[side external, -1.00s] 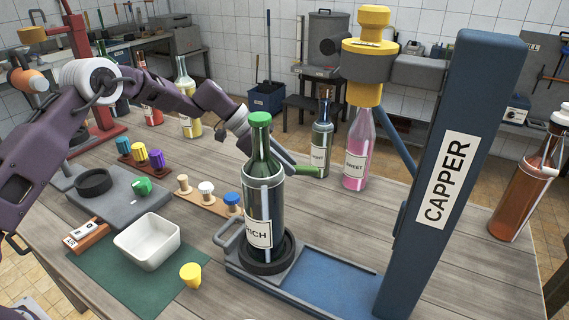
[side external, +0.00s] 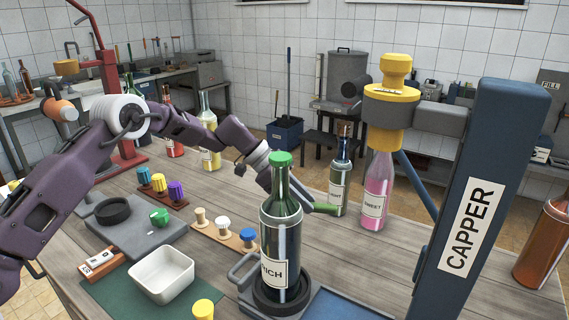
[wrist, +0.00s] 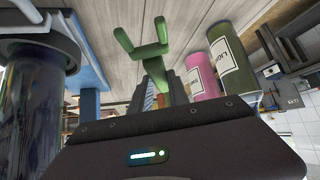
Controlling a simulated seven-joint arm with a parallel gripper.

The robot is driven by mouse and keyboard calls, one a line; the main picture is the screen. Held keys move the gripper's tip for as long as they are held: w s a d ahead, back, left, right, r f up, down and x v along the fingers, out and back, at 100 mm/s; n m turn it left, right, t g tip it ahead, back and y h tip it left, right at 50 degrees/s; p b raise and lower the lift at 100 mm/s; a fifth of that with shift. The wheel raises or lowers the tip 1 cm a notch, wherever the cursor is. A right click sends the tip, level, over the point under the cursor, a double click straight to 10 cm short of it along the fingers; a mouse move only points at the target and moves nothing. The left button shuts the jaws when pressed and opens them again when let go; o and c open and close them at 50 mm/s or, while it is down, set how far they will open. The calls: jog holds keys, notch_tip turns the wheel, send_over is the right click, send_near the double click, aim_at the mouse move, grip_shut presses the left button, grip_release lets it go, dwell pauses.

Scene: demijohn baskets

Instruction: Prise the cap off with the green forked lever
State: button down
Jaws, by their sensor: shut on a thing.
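A dark green bottle (side external: 281,235) with a green cap (side external: 281,158) stands upright in a black ring on the capper's base. The cap is on its mouth. My gripper (side external: 280,195) is behind the bottle in the side view, its fingers partly hidden by the neck. It is shut on the green forked lever (side external: 325,208), which sticks out to the right of the bottle, below cap height. In the wrist view the lever's two prongs (wrist: 142,46) point away from my gripper (wrist: 172,88), free of any cap. The dark bottle (wrist: 35,125) fills the left edge there.
The blue capper column (side external: 465,190) with its yellow head (side external: 390,100) stands at right. A pink bottle (side external: 377,190) and a dark bottle (side external: 341,175) stand behind the lever. Coloured stoppers, a white bin (side external: 162,274) and a yellow cap (side external: 203,309) lie at left.

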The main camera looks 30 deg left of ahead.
aim_at(279, 159)
jog(key=s+d+r+m+g, duration=0.2)
jog(key=s+d+r, duration=0.15)
jog(key=r, duration=0.35)
jog(key=s+d+r+m+g, duration=0.1)
jog(key=s+d+r+m, duration=0.1)
jog(key=d+r, duration=0.35)
jog(key=s+d+r+m+g, duration=0.1)
jog(key=s+r+m+g, duration=0.25)
jog(key=s+r, duration=0.9)
jog(key=s+d+f+m+g+y, duration=0.2)
jog(key=s+d+m, duration=0.15)
jog(key=s, duration=0.35)
jog(key=s+d+f+m+g+y, duration=0.1)
jog(key=s+d+m+g, duration=0.1)
jog(key=s+m, duration=0.3)
jog(key=shift+n, duration=0.5)
jog(key=shift+w+a+f, duration=0.15)
jog(key=shift+w+a, duration=1.5)
jog(key=shift+a, duration=0.25)
jog(key=shift+w+a, duration=0.2)
jog(key=shift+w, duration=0.15)
jog(key=shift+w+a, duration=0.25)
jog(key=shift+w, duration=0.05)
jog(key=shift+f, duration=0.15)
